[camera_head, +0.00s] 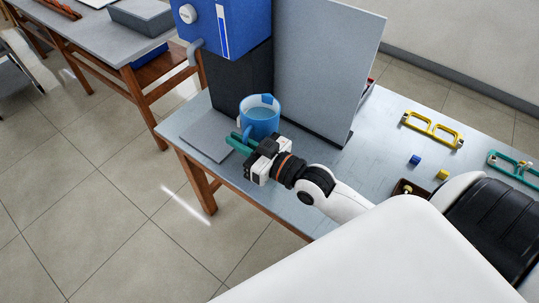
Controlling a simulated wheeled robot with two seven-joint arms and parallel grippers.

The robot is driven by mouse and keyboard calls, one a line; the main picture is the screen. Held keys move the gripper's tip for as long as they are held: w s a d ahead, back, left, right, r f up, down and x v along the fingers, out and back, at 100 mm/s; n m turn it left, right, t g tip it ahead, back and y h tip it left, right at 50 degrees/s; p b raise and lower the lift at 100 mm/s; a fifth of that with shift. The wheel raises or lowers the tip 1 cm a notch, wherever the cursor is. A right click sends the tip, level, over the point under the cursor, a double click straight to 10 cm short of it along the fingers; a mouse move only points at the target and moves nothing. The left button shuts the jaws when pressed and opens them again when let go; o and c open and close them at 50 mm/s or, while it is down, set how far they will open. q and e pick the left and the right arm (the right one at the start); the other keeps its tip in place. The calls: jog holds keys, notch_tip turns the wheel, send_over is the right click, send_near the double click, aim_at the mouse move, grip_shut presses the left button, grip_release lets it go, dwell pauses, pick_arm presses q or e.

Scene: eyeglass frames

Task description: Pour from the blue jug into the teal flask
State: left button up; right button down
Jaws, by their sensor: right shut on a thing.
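The blue jug (262,125) stands upright near the left end of the grey table, with light blue liquid visible through its open top. Its handle side faces my right gripper (241,142). My right gripper reaches in from the lower right, its teal-green fingers at the jug's near left side, and is shut on the jug's handle; the grip itself is partly hidden. I cannot make out a teal flask in this view. My left gripper is not in view.
A blue and black machine (238,50) and a grey upright panel (322,70) stand behind the jug. A flat grey plate (205,138) lies left of it. Yellow eyeglass frames (432,129), teal frames (512,168), a blue cube (414,159) and a yellow cube (442,174) lie at right.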

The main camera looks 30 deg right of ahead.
pick_arm(q)
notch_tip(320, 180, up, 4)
jog(key=p, duration=0.4)
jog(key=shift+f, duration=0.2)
pick_arm(e)
jog(key=shift+n, duration=0.5)
jog(key=s+r, duration=0.1)
jog(key=s+a+r, duration=0.1)
jog(key=s+a, duration=0.1)
jog(key=s, duration=0.1)
jog(key=shift+s+r, duration=0.1)
jog(key=shift+r, duration=0.3)
jog(key=shift+f, duration=0.1)
